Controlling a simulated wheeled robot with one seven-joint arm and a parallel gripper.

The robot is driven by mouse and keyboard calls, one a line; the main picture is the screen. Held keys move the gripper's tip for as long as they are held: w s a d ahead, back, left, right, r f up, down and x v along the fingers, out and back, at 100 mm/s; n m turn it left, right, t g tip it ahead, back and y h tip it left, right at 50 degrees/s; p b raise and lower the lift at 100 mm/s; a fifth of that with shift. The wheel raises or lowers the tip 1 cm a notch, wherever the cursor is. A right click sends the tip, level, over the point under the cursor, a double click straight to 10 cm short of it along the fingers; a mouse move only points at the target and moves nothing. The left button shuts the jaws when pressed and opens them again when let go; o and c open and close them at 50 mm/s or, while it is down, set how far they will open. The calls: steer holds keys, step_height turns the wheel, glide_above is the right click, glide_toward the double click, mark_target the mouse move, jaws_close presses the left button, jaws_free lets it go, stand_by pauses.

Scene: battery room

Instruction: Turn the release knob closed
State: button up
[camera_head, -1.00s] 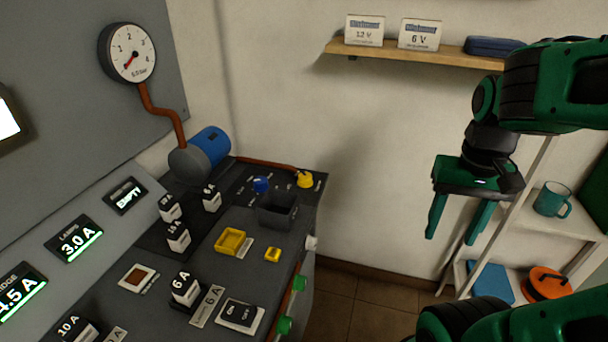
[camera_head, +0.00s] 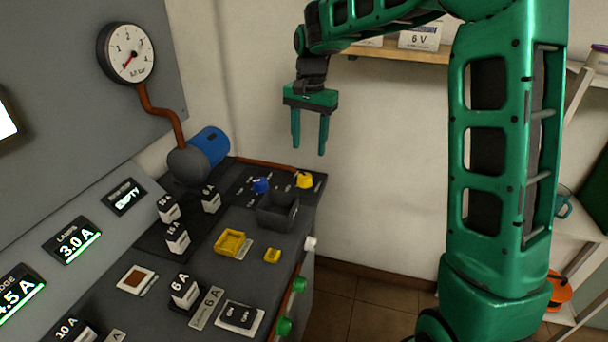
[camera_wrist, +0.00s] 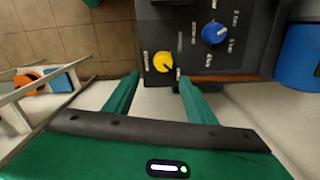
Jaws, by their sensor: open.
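A yellow knob (camera_head: 304,180) and a blue knob (camera_head: 260,185) sit at the far end of the dark console top. Their small labels are too blurred to tell which is the release knob. My gripper (camera_head: 309,148) points down, open and empty, above the yellow knob and apart from it. In the wrist view the yellow knob (camera_wrist: 163,62) shows just beyond and between the fingertips (camera_wrist: 160,77), with a dark pointer mark on it. The blue knob (camera_wrist: 214,33) is farther off to the right.
A dark open bin (camera_head: 277,210) stands just in front of the knobs. A blue cylinder (camera_head: 209,146) with a red pipe and a gauge (camera_head: 127,53) is at the left. The wall is close behind; a wooden shelf (camera_head: 410,50) hangs on it.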

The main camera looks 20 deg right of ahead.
mark_target(305, 176)
steer(key=f, duration=1.1)
steer(key=shift+w+a, duration=0.35)
steer(key=shift+a, duration=0.05)
steer(key=shift+c, duration=0.6)
steer(key=shift+r, duration=0.1)
steer(key=c, duration=0.9)
